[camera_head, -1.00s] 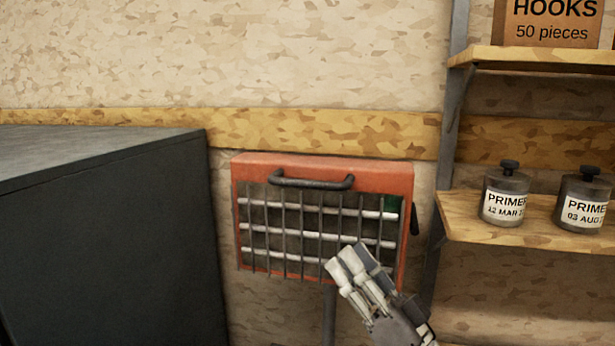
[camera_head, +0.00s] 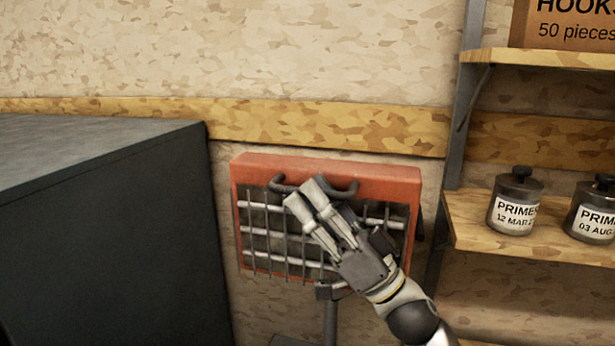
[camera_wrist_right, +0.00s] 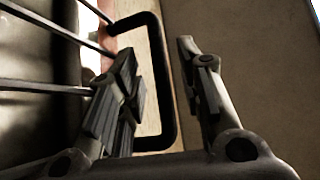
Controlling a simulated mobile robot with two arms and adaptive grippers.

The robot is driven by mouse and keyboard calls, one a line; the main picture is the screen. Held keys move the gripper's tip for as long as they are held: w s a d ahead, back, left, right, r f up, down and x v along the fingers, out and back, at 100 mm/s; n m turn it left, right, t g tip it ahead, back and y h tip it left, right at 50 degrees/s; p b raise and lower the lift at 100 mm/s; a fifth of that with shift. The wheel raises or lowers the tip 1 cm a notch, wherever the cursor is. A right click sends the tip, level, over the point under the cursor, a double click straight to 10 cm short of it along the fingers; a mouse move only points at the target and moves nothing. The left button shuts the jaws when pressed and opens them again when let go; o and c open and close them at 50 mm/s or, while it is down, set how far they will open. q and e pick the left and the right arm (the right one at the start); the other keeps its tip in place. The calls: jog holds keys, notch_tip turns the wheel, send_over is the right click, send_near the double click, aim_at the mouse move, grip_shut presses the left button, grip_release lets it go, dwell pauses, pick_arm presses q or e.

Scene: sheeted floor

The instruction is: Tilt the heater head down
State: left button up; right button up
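The heater head (camera_head: 385,182) is an orange-red box with a dark wire grille and pale heating bars, on a grey post (camera_head: 330,325). A dark U-shaped handle (camera_head: 346,190) projects from the upper front; my right gripper hides its middle. My right gripper (camera_head: 302,190) is over the grille, with its fingertips at the handle. In the right wrist view its two fingers (camera_wrist_right: 158,58) are apart, and the long bar of the handle (camera_wrist_right: 160,85) lies between them. I cannot tell whether either finger touches it. My left gripper is not in view.
A large dark cabinet (camera_head: 110,240) stands left of the heater. At right, a metal upright (camera_head: 462,120) carries wooden shelves (camera_head: 480,225) with primer jars (camera_head: 515,205) and a cardboard box of hooks (camera_head: 570,25). The wall is close behind the heater.

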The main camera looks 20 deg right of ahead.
jog(key=shift+x, duration=0.8)
grip_shut()
